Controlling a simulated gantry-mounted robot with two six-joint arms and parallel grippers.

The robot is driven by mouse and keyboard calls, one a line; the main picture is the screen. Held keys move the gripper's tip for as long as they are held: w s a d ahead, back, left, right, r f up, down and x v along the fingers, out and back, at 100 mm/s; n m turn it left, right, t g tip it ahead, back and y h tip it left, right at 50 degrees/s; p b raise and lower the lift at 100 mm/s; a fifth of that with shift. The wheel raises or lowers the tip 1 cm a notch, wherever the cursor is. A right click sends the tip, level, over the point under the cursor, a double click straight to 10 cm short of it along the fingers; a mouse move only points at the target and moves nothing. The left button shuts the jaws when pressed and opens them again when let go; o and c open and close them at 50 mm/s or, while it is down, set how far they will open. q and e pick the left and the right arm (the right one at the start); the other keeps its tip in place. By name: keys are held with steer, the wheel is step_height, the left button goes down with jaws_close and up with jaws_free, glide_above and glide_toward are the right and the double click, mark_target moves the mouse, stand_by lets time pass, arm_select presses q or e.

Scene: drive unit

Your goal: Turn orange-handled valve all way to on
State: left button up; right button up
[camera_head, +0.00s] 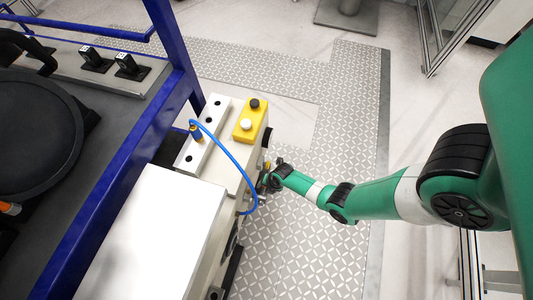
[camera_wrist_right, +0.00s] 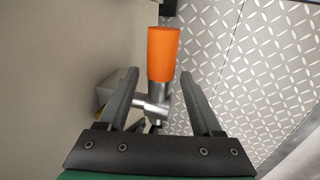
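The valve's orange handle (camera_wrist_right: 163,53) shows in the right wrist view as a thick cylinder pointing up the picture, with a metal stem and body (camera_wrist_right: 155,108) below it. My right gripper (camera_wrist_right: 158,75) is open, with one finger on each side of the valve in that view. Gaps show between the fingers and the metal stem, and I cannot tell the exact depth. In the head view my right gripper (camera_head: 268,178) is at the right side of the pale machine housing (camera_head: 215,240), and the valve there is too small to make out clearly. My left gripper is not in view.
A yellow box with a black and a white button (camera_head: 250,120) sits on the housing. A blue hose (camera_head: 233,160) loops down near my right gripper. A blue frame (camera_head: 118,175) stands to the left. Patterned floor (camera_head: 300,240) lies open to the right.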

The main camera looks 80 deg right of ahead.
jaws_close()
stand_by(1.2)
